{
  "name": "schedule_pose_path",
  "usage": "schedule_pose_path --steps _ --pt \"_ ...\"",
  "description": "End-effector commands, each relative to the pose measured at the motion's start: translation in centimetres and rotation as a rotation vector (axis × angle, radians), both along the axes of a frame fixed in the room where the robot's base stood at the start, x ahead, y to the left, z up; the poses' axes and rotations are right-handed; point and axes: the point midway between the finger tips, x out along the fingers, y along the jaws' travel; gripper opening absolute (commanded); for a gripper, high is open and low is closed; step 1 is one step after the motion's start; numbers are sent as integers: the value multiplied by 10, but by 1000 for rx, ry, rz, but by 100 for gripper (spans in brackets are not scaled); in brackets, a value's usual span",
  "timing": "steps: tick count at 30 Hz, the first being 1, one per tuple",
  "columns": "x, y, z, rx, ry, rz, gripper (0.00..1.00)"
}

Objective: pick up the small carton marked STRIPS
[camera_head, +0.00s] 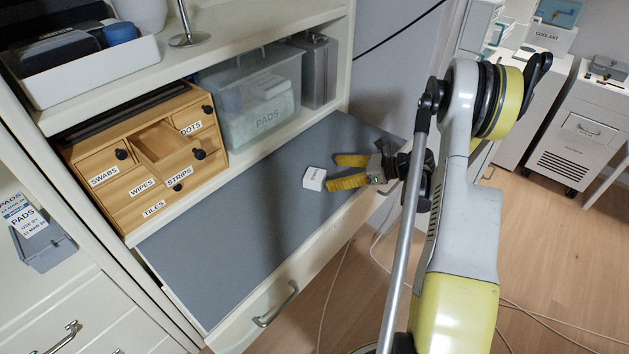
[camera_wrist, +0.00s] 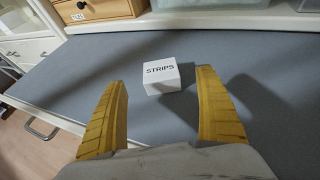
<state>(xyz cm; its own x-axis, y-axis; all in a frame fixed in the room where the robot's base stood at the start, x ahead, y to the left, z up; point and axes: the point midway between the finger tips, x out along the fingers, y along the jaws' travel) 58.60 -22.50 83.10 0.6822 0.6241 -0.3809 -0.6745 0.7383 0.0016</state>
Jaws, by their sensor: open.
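The small white carton (camera_wrist: 162,79) marked STRIPS sits on the grey surface (camera_wrist: 60,85) in the wrist view, just beyond and between my fingertips. It also shows in the head view as a small white box (camera_head: 314,178) on the grey mat (camera_head: 225,235). My gripper (camera_wrist: 163,100) is open, with its two yellow fingers spread to either side and nothing between them. In the head view my gripper (camera_head: 340,172) reaches in from the right, its fingertips close to the carton's right side. The carton appears apart from both fingers.
A wooden drawer box (camera_head: 145,165) with labelled drawers stands on the left; one drawer is open. A clear bin (camera_head: 250,100) with a PADS pack and a grey metal container (camera_head: 314,70) stand behind. A pull handle (camera_head: 275,305) is at the front. The mat's left part is clear.

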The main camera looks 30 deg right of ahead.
Motion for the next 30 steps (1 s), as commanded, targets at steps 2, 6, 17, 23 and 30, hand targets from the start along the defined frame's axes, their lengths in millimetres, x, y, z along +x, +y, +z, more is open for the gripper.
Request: schedule_pose_path --steps 2,6,17,23,30 --pt "10 9 -8 -1 1 3 83" --pt "19 18 -13 -1 0 1 83" --pt "50 46 -35 -2 0 2 83" --pt "52 48 -33 -1 0 0 83" --pt "52 48 -33 -1 0 0 28"
